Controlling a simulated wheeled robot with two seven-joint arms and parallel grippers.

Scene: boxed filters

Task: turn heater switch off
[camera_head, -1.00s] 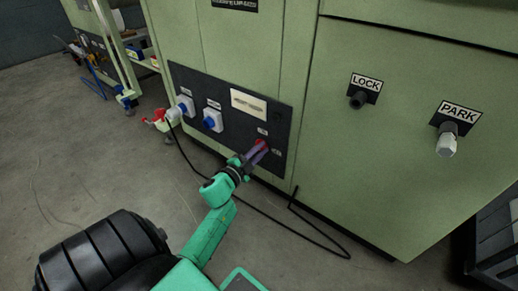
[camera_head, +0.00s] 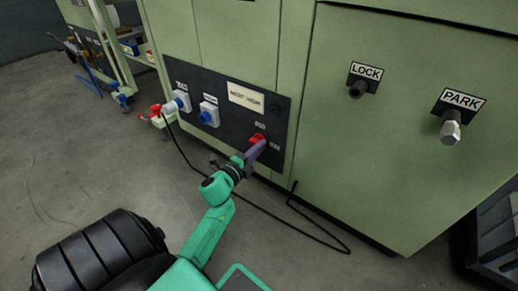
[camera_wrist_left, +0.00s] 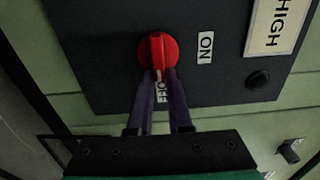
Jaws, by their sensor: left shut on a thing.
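The heater switch is a red rotary knob (camera_head: 257,138) at the lower right of the dark panel (camera_head: 190,92) on the green cabinet. In the left wrist view the red knob (camera_wrist_left: 158,50) has a raised grip bar that points toward the OFF label (camera_wrist_left: 162,92); the ON label (camera_wrist_left: 205,47) is beside it. My left gripper (camera_head: 258,147) is at the knob, and in the wrist view its two purple fingers (camera_wrist_left: 158,74) are shut on the end of the bar. The fingers partly cover the OFF label. My right gripper is in neither view.
LOCK (camera_head: 358,89) and PARK (camera_head: 450,130) knobs stick out to the right. A black cable (camera_head: 275,219) runs along the floor. A dark crate (camera_head: 497,240) stands at the right edge.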

